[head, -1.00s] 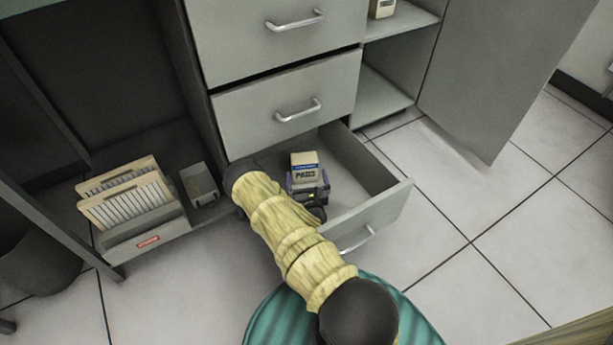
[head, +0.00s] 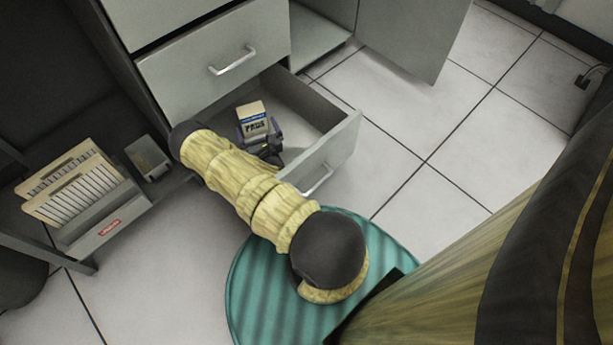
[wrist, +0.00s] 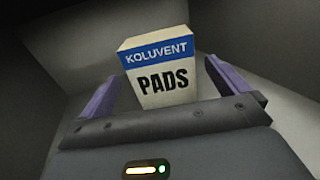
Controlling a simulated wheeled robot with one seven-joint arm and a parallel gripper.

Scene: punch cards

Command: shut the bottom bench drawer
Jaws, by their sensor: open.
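The bottom bench drawer (head: 340,150) is pulled well out below a closed drawer, its pull handle (head: 318,181) on the front. A cream box with a blue band, labelled KOLUVENT PADS (head: 254,118), is in the drawer; it also shows in the wrist view (wrist: 160,75). My gripper (head: 258,136) is inside the drawer at the box. In the wrist view my purple fingers (wrist: 158,95) are open, one on each side of the box. I cannot tell whether they touch it. My arm covers the drawer's near left part.
A closed drawer (head: 205,65) sits directly above. To the left stands a rack of punch cards (head: 75,190) with a small grey bin (head: 148,158) beside it. An open cabinet door (head: 415,35) is at the back right. The tiled floor (head: 430,210) right of the drawer is clear.

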